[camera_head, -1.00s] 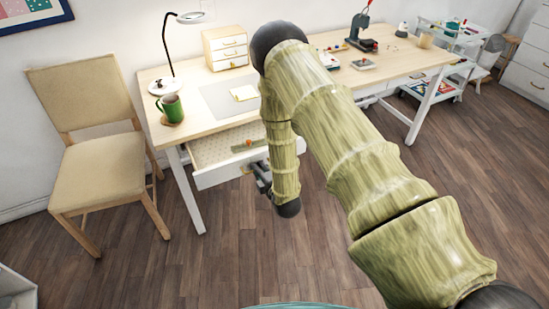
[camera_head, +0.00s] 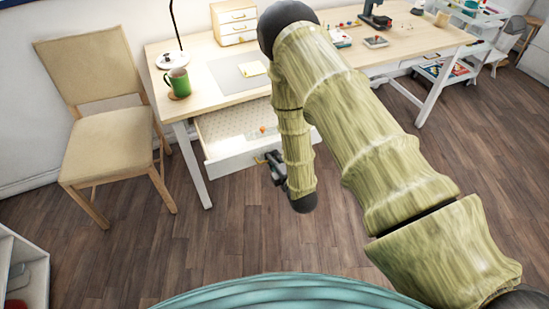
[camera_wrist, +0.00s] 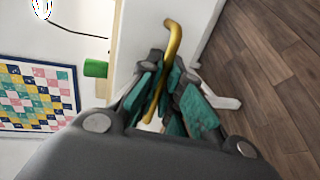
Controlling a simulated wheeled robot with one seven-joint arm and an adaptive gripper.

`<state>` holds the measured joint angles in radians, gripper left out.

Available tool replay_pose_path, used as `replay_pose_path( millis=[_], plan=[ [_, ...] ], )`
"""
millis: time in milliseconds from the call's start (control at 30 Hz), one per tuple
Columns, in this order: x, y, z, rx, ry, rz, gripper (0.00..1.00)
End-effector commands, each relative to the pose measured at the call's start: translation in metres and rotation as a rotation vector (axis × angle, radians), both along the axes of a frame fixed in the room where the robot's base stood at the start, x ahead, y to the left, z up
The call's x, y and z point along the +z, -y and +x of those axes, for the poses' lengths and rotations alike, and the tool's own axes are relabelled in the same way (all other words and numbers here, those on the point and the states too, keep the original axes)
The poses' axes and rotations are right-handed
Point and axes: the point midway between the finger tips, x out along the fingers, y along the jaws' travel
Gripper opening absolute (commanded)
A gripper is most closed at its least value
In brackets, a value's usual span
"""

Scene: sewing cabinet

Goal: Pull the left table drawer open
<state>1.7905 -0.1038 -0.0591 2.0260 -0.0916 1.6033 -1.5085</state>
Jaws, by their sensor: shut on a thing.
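The left table drawer (camera_head: 236,162) is pulled out well from under the tabletop in the head view. Its patterned inside shows, with a small orange item (camera_head: 262,129) in it. My gripper (camera_head: 272,158) is at the drawer front, partly hidden by my arm. In the wrist view the gold handle (camera_wrist: 173,38) runs down between the fingers of my gripper (camera_wrist: 162,75), which are shut on it. The white drawer front (camera_wrist: 139,40) is beside the handle.
A wooden chair (camera_head: 118,145) stands left of the table (camera_head: 215,92). A green mug (camera_head: 178,83), lamp base (camera_head: 171,60) and small drawer box (camera_head: 233,22) stand on top. A white shelf unit (camera_head: 35,262) is at lower left. The floor before the drawer is clear.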

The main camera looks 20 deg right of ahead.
Motion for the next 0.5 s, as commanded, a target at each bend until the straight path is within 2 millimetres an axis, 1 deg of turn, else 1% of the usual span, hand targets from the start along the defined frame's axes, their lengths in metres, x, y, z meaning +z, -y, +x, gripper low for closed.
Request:
replay_pose_path(
  millis=[33, 133, 500],
  plan=[
    [0.0002, -0.0001, 0.0, 0.001, 0.0, 0.0, 0.1],
    [0.0001, 0.0001, -0.0001, 0.0, 0.0, 0.0, 0.29],
    [0.0002, 0.0007, -0.0022, 0.0, 0.0, 0.001, 0.29]
  ],
)
